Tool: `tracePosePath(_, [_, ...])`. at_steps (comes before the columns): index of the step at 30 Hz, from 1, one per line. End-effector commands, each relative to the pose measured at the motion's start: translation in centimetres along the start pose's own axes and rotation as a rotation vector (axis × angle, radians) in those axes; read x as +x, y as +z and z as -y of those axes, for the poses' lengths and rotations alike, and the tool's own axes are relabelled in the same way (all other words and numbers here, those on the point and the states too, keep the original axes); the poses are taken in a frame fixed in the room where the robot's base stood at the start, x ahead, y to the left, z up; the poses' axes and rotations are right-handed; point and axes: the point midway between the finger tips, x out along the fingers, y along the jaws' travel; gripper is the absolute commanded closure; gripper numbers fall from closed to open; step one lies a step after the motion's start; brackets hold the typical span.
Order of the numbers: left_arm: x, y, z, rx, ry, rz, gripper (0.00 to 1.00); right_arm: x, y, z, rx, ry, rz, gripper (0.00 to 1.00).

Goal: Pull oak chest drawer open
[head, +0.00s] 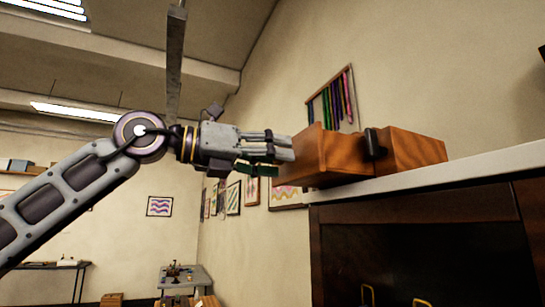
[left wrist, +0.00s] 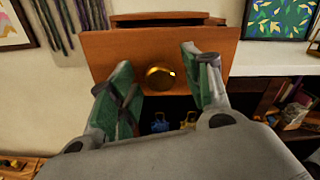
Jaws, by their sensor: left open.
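The oak chest (head: 415,151) is a warm brown wooden box on a pale counter. Its front part (head: 340,152) faces left, toward my left gripper. In the left wrist view, the drawer front (left wrist: 110,55) is a broad panel with a round brass knob (left wrist: 160,77) in its middle. My left gripper (head: 290,155) is level with this front, and its green-padded fingers (left wrist: 160,68) are spread to either side of the knob. I see clear space between the knob and each finger.
The pale counter (head: 440,178) runs beneath the chest, above a dark cabinet (head: 420,240) with brass handles. A small black object (head: 375,143) is by the chest's near side. Coloured strands (head: 333,101) hang on the wall behind. The air left of the gripper is open.

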Motion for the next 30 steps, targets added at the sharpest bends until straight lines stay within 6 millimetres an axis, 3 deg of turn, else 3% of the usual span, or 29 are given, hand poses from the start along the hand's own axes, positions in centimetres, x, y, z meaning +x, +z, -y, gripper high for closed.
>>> tracePosePath(8, [-1.8, 0.0, -0.1, -0.001, 0.001, 0.0, 0.51, 0.0, 0.0, -0.1, 0.001, 0.002, 0.0, 0.6])
tracePosePath(30, [-10.9, 0.0, -0.1, -0.001, 0.001, 0.002, 0.51, 0.0, 0.1, -0.2, 0.001, 0.002, 0.0, 0.6])
